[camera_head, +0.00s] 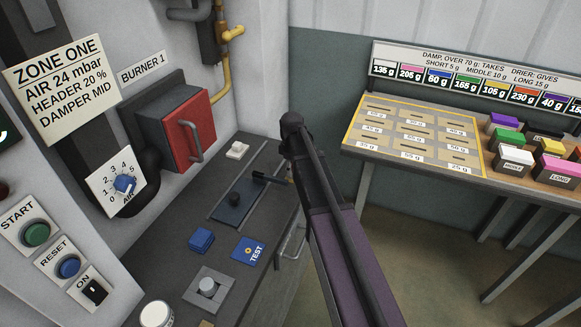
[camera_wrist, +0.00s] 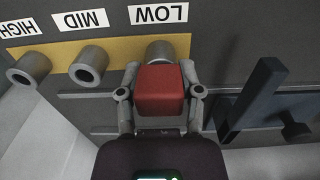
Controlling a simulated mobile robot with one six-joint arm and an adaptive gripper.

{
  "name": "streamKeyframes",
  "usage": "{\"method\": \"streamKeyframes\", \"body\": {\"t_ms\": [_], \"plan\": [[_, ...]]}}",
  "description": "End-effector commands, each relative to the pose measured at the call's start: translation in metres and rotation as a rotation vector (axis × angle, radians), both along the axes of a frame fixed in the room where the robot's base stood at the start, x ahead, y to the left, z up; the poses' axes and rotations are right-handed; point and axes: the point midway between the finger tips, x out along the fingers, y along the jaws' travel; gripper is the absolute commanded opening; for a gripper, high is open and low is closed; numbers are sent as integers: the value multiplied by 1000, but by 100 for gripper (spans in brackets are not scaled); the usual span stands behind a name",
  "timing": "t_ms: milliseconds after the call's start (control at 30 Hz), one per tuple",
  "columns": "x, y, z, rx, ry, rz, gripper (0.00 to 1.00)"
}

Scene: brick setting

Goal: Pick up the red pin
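The red pin (camera_wrist: 161,88) shows in the wrist view as a red block-shaped head. It sits between the two fingers of my gripper (camera_wrist: 160,85), which touch its left and right sides. The pin head is in front of the grey round socket (camera_wrist: 160,50) under the LOW label (camera_wrist: 158,14) and partly covers it. Whether its shaft is inside the socket is hidden. In the head view my arm crosses the middle, and neither gripper nor pin can be seen.
The MID socket (camera_wrist: 89,65) and HIGH socket (camera_wrist: 30,69) are empty. A dark lever (camera_wrist: 250,98) stands close to the right of my gripper. In the head view a console (camera_head: 215,262) is left of my arm, and a table with coloured blocks (camera_head: 361,147) is right.

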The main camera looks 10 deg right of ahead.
Motion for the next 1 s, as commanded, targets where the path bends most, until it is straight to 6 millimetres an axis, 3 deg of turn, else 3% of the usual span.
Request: {"method": "streamKeyframes", "body": {"t_ms": [567, 1000], "plan": [[0, 0, 4, -1, -1, 0, 0], [0, 0, 36, 0, 0, 0, 0]]}}
